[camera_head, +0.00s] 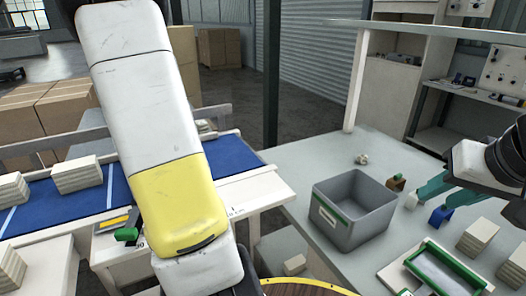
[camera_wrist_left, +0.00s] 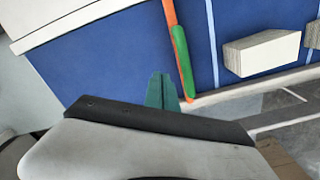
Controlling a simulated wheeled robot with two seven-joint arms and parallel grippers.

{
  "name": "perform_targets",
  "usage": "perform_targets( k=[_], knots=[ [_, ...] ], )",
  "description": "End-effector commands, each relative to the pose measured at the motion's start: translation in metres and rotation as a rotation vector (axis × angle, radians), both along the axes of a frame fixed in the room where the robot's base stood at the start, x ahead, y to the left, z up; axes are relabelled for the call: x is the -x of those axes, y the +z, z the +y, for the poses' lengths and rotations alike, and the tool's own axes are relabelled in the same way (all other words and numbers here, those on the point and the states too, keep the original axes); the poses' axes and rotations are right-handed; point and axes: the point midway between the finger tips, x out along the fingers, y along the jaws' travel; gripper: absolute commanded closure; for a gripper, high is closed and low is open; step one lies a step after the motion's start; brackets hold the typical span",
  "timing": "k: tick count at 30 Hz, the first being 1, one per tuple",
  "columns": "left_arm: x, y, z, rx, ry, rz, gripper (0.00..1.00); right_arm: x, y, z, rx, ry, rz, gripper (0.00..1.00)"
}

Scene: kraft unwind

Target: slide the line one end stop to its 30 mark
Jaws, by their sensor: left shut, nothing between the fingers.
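In the head view a green block (camera_head: 127,234) sits beside a yellow strip (camera_head: 112,222) at the near edge of the blue conveyor belt (camera_head: 30,207); it looks like the end stop, but no scale marks are readable. In the left wrist view an orange bar (camera_wrist_left: 170,14) with a long green piece (camera_wrist_left: 184,62) crosses the belt. My left gripper (camera_wrist_left: 162,88) shows teal fingers shut together and empty, just left of the green piece; contact cannot be told. In the head view my left arm hides this gripper. My right gripper (camera_head: 440,190) is open over the right table.
Pale stacks (camera_head: 76,174) stand on the belt; one (camera_wrist_left: 262,52) lies right of the green piece. A grey bin (camera_head: 352,222), a blue piece (camera_head: 441,215) and a green-rimmed tray (camera_head: 447,262) stand on the right table (camera_head: 320,160). Cardboard boxes (camera_head: 50,105) are behind the belt.

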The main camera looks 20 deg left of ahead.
Motion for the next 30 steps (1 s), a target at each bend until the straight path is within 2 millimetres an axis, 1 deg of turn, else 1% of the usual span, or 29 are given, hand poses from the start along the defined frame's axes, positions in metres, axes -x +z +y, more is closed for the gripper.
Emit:
perform_targets(
  k=[6, 18, 22, 30],
  knots=[
    [0.000, 0.018, 0.000, 0.000, 0.000, -0.001, 1.00, 0.000, 0.000, 0.000, 0.000, 0.000, 0.000, 0.64],
    [0.000, 0.048, 0.000, 0.000, 0.000, 0.000, 1.00, 0.000, 0.000, 0.000, 0.000, 0.000, 0.000, 0.64],
    [0.000, 0.052, 0.000, 0.000, 0.000, 0.000, 1.00, 0.000, 0.000, 0.000, 0.000, 0.000, 0.000, 0.64],
    [0.000, 0.053, 0.000, 0.000, 0.000, 0.001, 1.00, 0.000, 0.000, 0.000, 0.000, 0.000, 0.000, 0.64]
  ],
)
